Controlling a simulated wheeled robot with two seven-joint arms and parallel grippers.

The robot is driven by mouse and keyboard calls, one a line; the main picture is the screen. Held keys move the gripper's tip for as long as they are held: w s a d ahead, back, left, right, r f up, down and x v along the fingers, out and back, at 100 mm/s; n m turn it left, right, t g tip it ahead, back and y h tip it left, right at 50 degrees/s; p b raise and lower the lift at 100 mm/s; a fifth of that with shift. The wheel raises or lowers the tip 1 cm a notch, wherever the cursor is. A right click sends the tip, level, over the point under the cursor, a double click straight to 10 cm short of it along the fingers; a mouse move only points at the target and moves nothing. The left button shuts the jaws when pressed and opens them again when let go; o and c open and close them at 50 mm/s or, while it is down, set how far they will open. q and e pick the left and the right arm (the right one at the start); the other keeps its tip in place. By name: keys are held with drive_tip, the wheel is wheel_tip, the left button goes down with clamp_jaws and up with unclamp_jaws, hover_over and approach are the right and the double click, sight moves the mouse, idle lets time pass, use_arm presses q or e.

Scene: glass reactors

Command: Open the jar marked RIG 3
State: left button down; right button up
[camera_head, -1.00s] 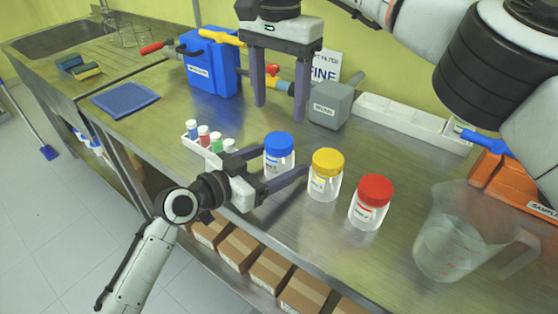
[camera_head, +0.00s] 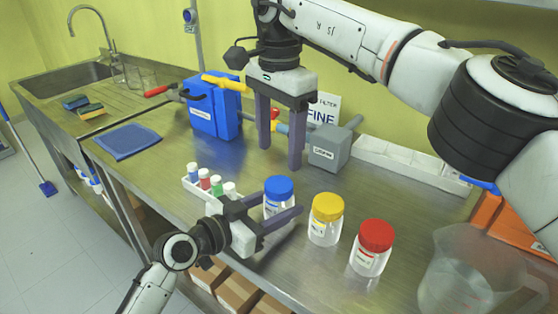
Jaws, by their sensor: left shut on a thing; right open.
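Three clear jars stand in a row on the metal bench: one with a blue lid (camera_head: 279,186), one with a yellow lid (camera_head: 326,219) and one with a red lid (camera_head: 371,247). Their labels are too small to read, so I cannot tell which is RIG 3. My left gripper (camera_head: 281,211) is shut on the blue-lidded jar's body from the left, with the near finger across its front and the far finger mostly hidden. The jar is upright and its lid is on. My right gripper (camera_head: 279,157) is open and empty, pointing down behind and above the blue lid.
A rack of small vials (camera_head: 204,182) stands left of the blue-lidded jar. A grey box (camera_head: 330,149), a blue container (camera_head: 213,108) and a white tray (camera_head: 415,165) stand at the back. A clear pitcher (camera_head: 462,270) is at the right.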

sight(279, 184)
drive_tip(key=m, duration=0.8)
drive_tip(key=shift+m, duration=0.4)
drive_tip(key=m, duration=0.6)
drive_tip(key=shift+m, duration=0.3)
drive_tip(key=m, duration=2.1)
drive_tip(key=shift+m, duration=0.3)
drive_tip(key=m, duration=0.9)
drive_tip(key=shift+f+m, duration=0.3)
drive_tip(key=shift+f, duration=0.25)
wheel_tip(279, 184, down, 7)
